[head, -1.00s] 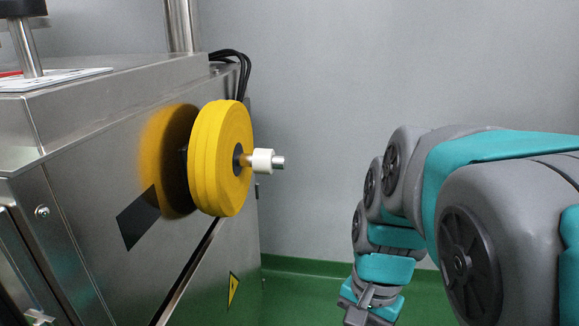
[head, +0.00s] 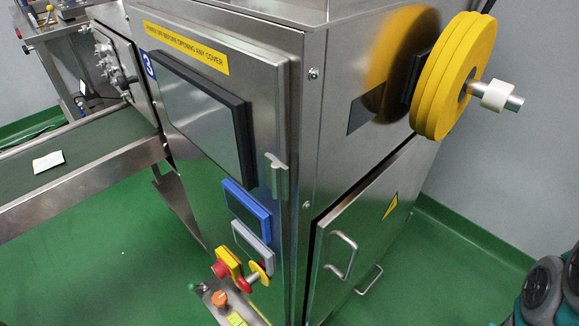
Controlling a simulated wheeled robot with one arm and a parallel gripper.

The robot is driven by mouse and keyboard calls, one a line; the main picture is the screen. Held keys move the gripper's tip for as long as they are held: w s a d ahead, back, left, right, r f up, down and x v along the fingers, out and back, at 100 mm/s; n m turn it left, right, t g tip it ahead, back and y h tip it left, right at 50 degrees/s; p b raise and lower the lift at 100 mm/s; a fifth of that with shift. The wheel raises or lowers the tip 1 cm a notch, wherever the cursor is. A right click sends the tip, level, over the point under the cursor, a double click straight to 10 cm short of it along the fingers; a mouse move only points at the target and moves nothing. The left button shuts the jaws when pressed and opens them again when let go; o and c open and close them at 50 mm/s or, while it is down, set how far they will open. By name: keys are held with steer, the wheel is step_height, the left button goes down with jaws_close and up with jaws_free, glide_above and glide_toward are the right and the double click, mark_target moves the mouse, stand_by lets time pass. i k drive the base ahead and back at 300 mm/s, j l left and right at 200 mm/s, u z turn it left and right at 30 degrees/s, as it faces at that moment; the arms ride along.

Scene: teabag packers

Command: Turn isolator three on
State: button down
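The machine cabinet (head: 312,150) is stainless steel and carries a small blue number plate (head: 149,63) at its upper left front, which looks like a 3. Low on its front is a red and yellow rotary handle (head: 257,274), probably the isolator. It sticks out from the panel; its on or off position cannot be read. A red button on a yellow base (head: 225,264) sits just left of it. My gripper is out of view; only part of my arm shows at the bottom right.
A blue-framed panel (head: 246,203) and a grey panel (head: 253,244) sit above the handle. Orange and yellow controls (head: 219,298) are below. A yellow reel (head: 453,75) juts out at right. A conveyor (head: 90,150) runs left. Green floor (head: 130,250) is open in front.

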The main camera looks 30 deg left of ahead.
mark_target(221, 270)
steer(key=u, duration=0.4)
steer(key=k+u, duration=0.1)
steer(key=u, duration=0.7)
steer(key=k+u, duration=0.1)
steer(key=u, duration=0.7)
steer(key=i+j+u, duration=0.2)
steer(key=j+u, duration=0.25)
steer(key=l, duration=0.1)
